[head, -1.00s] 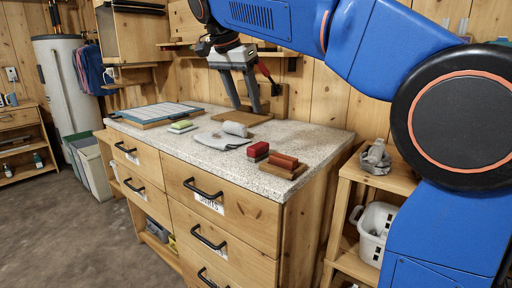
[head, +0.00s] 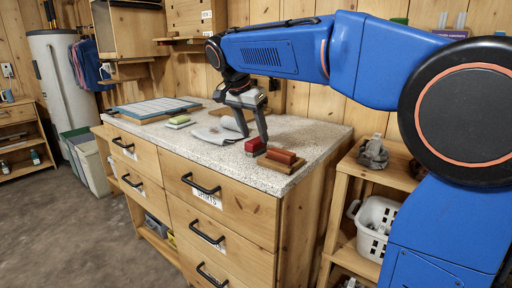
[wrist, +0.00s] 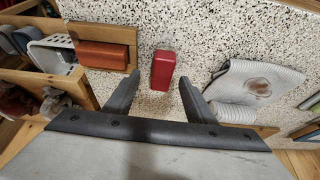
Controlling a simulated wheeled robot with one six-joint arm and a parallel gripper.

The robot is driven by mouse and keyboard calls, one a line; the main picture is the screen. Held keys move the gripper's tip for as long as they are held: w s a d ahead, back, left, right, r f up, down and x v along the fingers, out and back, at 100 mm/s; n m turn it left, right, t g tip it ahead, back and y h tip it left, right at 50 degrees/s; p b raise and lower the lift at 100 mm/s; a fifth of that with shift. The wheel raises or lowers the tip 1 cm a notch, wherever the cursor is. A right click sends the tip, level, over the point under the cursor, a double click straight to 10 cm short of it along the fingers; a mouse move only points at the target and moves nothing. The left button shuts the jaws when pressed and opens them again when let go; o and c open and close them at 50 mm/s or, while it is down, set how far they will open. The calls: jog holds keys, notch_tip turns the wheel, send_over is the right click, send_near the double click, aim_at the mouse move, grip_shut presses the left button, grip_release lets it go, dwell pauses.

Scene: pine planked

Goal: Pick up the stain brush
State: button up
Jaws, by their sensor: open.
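A small red block (head: 255,145), which looks like the stain brush, lies on the speckled countertop (head: 215,158) near its front edge. In the wrist view the red block (wrist: 162,70) sits between and just beyond the fingertips. My gripper (head: 254,136) is open, pointing down over the block. In the wrist view my gripper (wrist: 160,80) has a finger on each side of the block, with clear gaps to both. The bristles cannot be made out now.
A brown-red block (head: 282,155) on a wooden board stands close to the right. A grey stained cloth (head: 213,135) and a pale roll (head: 233,124) lie to the left. Further left are a green-topped item (head: 178,120) and a blue-grey panel (head: 155,108). A white basket (head: 375,225) is below, right.

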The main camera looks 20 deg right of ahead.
aim_at(256, 140)
jog(key=shift+x, duration=2.25)
jog(key=shift+w+a, duration=0.15)
jog(key=c, duration=1.2)
notch_tip(256, 140, up, 10)
jog(key=shift+f, duration=0.1)
jog(key=o, duration=0.6)
jog(key=shift+c, duration=0.2)
jog(key=c, duration=0.4)
